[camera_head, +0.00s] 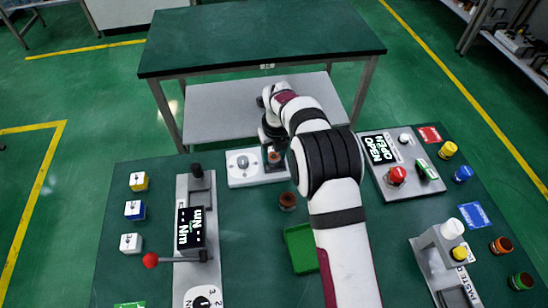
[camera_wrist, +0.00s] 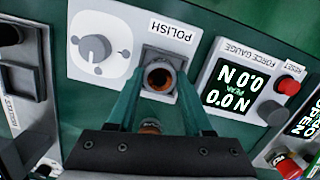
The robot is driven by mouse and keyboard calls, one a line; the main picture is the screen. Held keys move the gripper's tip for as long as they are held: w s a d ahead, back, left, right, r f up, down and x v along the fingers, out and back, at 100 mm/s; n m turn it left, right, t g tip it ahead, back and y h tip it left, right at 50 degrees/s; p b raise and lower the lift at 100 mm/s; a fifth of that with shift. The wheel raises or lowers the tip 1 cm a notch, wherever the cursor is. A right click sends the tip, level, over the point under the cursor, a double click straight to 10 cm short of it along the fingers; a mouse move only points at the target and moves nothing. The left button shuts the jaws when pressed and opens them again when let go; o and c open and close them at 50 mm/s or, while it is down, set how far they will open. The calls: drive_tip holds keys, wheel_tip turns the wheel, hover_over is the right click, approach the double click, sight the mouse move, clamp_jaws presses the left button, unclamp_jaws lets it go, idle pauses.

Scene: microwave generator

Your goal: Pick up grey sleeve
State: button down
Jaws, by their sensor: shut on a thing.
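My gripper (camera_wrist: 161,85) is shut with its two teal fingers on either side of a small round sleeve (camera_wrist: 160,76). The sleeve has a dark greyish rim and a copper-brown inside, and its open end faces the wrist camera. I take it for the grey sleeve, though its outer side is mostly hidden by the fingers. It is at the dark square holder of the POLISH station (camera_wrist: 100,45); I cannot tell whether it is seated or lifted. In the head view, the sleeve (camera_head: 273,156) shows as a small brownish spot beside my wrist, and the fingers are mostly hidden.
A force gauge (camera_wrist: 240,85) reading 0.0 N stands close on the right in the wrist view. A brown-topped jar (camera_head: 287,200) and a green tray (camera_head: 301,248) are nearer. A lever press (camera_head: 194,240) is on the left and a paste dispenser (camera_head: 445,258) on the right.

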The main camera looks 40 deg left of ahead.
sight(278, 158)
drive_tip(key=shift+r, duration=0.1)
drive_tip(key=r, duration=0.2)
drive_tip(key=d+r, duration=0.1)
drive_tip(key=r, duration=0.1)
drive_tip(key=shift+w+r, duration=0.2)
drive_tip(key=shift+r, duration=0.1)
drive_tip(key=w+d+r, duration=0.2)
drive_tip(key=d+r, duration=0.4)
drive_tip(key=d, duration=0.4)
drive_tip(key=shift+w+d, duration=0.15)
drive_tip(key=shift+w, duration=0.25)
drive_tip(key=c, duration=0.8)
unclamp_jaws()
drive_tip(key=shift+r, duration=0.1)
drive_tip(key=shift+c, duration=0.2)
clamp_jaws()
drive_tip(key=w+d+f, duration=0.1)
drive_tip(key=w+d, duration=0.2)
drive_tip(key=w, duration=0.7)
drive_tip(key=shift+w+d+f, duration=0.1)
drive_tip(key=shift+d+f, duration=0.05)
drive_tip(key=shift+f, duration=1.4)
drive_tip(key=shift+w+d+f, duration=0.1)
drive_tip(key=shift+d+f, duration=0.05)
drive_tip(key=shift+f, duration=1.35)
